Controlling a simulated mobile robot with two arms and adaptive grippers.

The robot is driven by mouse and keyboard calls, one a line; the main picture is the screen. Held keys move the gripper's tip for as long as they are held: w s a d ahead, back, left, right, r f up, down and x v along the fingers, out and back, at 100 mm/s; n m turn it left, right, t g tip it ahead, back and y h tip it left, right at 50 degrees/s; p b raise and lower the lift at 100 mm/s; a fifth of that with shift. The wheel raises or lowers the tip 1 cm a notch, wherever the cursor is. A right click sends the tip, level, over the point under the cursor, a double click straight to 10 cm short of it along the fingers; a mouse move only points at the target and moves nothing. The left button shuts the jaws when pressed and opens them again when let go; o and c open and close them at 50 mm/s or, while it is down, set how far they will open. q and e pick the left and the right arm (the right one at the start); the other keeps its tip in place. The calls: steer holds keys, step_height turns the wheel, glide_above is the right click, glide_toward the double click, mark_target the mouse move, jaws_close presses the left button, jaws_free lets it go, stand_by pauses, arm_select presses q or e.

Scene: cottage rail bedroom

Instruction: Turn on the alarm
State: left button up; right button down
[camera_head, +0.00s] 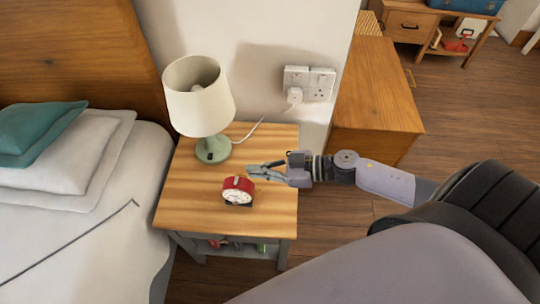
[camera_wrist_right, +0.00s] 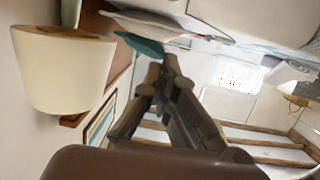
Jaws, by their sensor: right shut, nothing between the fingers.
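A red alarm clock (camera_head: 238,190) with a white face stands on the wooden nightstand (camera_head: 185,205), towards its front. My right gripper (camera_head: 255,169) comes in from the right over the nightstand, just behind and above the clock. Its fingers are shut and empty, and a small gap to the clock seems to remain. In the right wrist view the fingers (camera_wrist_right: 163,65) point away over the bed side, and the clock is not visible there. My left gripper is not in view.
A table lamp (camera_head: 200,100) with a cream shade stands behind the clock; the shade (camera_wrist_right: 62,70) is also close in the wrist view. A wall socket (camera_head: 309,83) with a plug is behind. A wooden cabinet (camera_head: 375,95) stands right, the bed (camera_head: 100,230) left.

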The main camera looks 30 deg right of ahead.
mark_target(244, 187)
steer(key=x, duration=0.4)
steer(key=shift+r, duration=0.1)
step_height(244, 187, down, 3)
steer(key=shift+w+a+r, duration=0.1)
steer(key=shift+w+a, duration=0.05)
steer(key=shift+a, duration=0.05)
steer(key=shift+d+f+b, duration=0.1)
steer(key=shift+f+b, duration=0.3)
steer(key=shift+f, duration=0.4)
